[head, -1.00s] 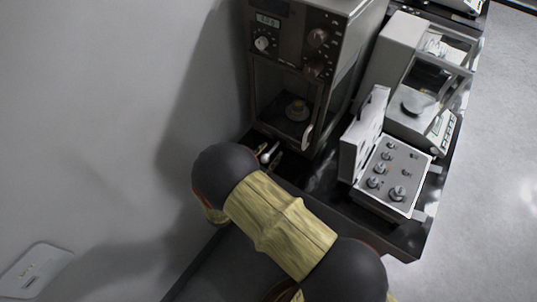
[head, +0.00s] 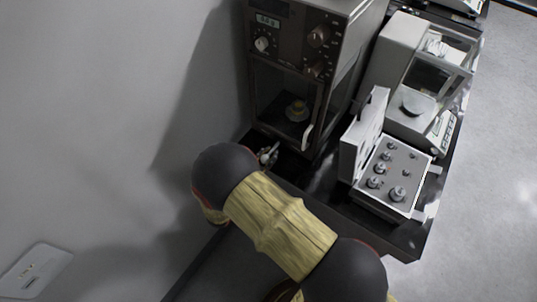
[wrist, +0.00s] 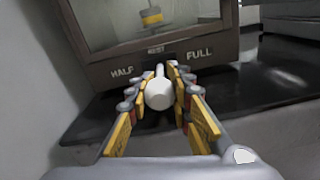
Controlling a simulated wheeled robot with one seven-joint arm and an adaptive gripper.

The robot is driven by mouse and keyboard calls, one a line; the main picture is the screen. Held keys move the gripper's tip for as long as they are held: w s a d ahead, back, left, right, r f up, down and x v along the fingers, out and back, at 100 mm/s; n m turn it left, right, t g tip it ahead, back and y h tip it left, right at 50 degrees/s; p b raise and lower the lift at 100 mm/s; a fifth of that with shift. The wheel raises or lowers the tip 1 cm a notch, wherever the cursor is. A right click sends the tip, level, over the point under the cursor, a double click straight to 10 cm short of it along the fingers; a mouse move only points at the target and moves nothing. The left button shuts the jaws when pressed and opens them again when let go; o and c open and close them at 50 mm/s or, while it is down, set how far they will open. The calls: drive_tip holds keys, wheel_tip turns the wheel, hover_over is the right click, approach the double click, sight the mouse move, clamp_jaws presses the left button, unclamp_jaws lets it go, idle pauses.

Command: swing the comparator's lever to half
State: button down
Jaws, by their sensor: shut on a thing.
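The comparator (head: 287,75) is a tall dark brown case with a small display, knobs and a glazed chamber holding a brass-coloured weight. In the wrist view its front sill (wrist: 190,57) carries the labels HALF at left, REST in the middle and FULL at right. The lever's round white knob (wrist: 159,94) stands below REST, roughly midway between HALF and FULL. My gripper (wrist: 160,84) has its yellow-padded fingers on both sides of the knob and is shut on it. In the head view my gripper (head: 268,155) is small at the comparator's front foot, and the knob is not clear there.
An open weight box (head: 384,180) with several metal weights stands right of the comparator, its lid upright. A pale balance (head: 413,100) stands behind it. A grey wall is close on the left. The dark tabletop (wrist: 270,85) right of the lever is clear in the wrist view.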

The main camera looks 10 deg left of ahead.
drive_tip(key=shift+a, duration=0.1)
drive_tip(key=m+g+h, duration=0.1)
drive_tip(key=w+a+m+h+b, duration=0.1)
drive_tip(key=h, duration=0.1)
drive_tip(key=shift+a+f+g+h+b, duration=0.2)
drive_tip(key=shift+g+h+b, duration=0.1)
drive_tip(key=shift+g, duration=0.1)
drive_tip(key=shift+w+a+r+m+g+h+b, duration=0.1)
drive_tip(key=shift+a+m+g+h+b, duration=0.1)
drive_tip(key=shift+m+g+h, duration=0.3)
drive_tip(key=shift+w+a+m+g+h+b, duration=0.1)
drive_tip(key=shift+m+g+h+b, duration=0.1)
drive_tip(key=shift+m+g+h, duration=0.3)
drive_tip(key=c, duration=1.6)
unclamp_jaws()
drive_tip(key=shift+v, duration=3.8)
